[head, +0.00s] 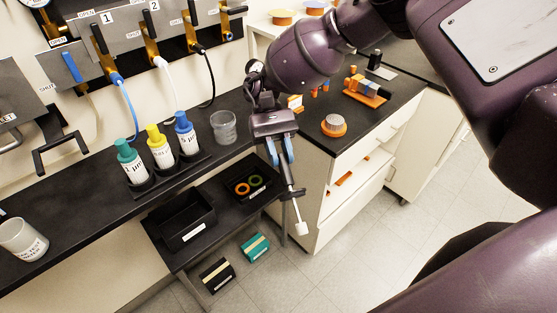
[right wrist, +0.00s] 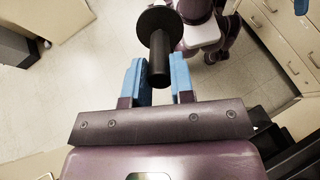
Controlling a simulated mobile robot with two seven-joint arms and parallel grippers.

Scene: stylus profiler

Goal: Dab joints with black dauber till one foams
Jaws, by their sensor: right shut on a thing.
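My right gripper (head: 282,155) is shut on the dauber (head: 302,226), a dark handle with a pale block-like tip pointing down over the floor beyond the shelf edge. In the right wrist view the dauber's black handle and round black collar (right wrist: 158,22) show between the blue fingers (right wrist: 158,75); its tip is hidden there. The wall panel carries brass valve joints (head: 151,47) with blue, white and black hoses (head: 126,105) below them, and tags 1 and 2. No foam can be made out on them. My left gripper is not in view.
Bottles with teal (head: 124,150), yellow (head: 155,136) and blue (head: 183,122) caps stand in a black rack. A clear beaker (head: 223,127) is beside them. Black bins (head: 181,222) sit on the lower shelf, one with orange and green rings. A white cup (head: 22,240) stands at left.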

